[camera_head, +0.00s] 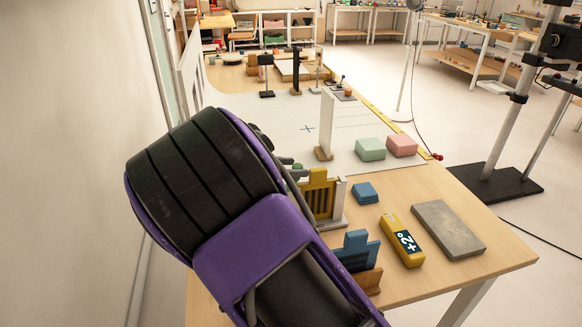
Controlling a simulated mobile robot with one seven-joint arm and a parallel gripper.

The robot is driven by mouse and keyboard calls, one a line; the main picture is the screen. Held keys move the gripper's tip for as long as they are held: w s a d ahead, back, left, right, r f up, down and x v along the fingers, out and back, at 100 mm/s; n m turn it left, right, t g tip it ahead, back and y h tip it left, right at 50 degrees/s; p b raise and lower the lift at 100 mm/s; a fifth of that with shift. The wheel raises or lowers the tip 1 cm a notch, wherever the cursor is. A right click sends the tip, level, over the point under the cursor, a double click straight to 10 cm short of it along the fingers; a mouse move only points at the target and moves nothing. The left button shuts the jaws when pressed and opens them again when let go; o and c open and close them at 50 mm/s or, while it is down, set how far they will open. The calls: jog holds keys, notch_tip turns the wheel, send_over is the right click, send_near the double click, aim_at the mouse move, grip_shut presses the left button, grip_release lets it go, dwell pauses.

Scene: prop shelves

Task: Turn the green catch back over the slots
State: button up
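A small green piece (298,166) shows just right of my purple and black arm; it may be the green catch, but it is mostly hidden and I cannot tell how it is turned. Below it stands a yellow slotted piece (318,199) in a pale upright frame. Nearer, a blue slotted piece (357,254) stands by a wooden block. I cannot tell which slots belong to the catch. My arm covers the left of the table, and my gripper is hidden behind it.
On the wooden table (480,262) lie a blue block (365,193), a yellow labelled block (403,240) and a grey slab (447,229). Green (370,149) and pink (402,146) blocks sit farther back, beside a white upright panel (327,122). The front right table corner is clear.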

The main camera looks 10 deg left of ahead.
grip_shut()
jog(key=shift+r+p, duration=0.15)
jog(key=shift+p, duration=0.4)
jog(key=shift+r+m+g+h+p, duration=0.1)
jog(key=shift+m+g+h+p, duration=0.5)
jog(key=shift+p, duration=0.25)
jog(key=m+g+p, duration=0.1)
jog(key=m+g+h+p, duration=0.1)
jog(key=shift+w+d+m+h+p, duration=0.1)
jog(key=shift+d+m+h+p, duration=0.05)
jog(key=shift+m+h+p, duration=0.2)
jog(key=m+g, duration=0.1)
jog(key=m+g+h, duration=0.1)
jog(key=shift+d+f+g+p, duration=0.15)
jog(key=shift+f+g+p, duration=0.15)
jog(key=shift+g, duration=0.1)
jog(key=shift+d+m+g+h, duration=0.1)
jog(key=shift+m+g+h, duration=0.15)
jog(key=shift+m+g, duration=1.4)
jog(key=shift+g, duration=0.15)
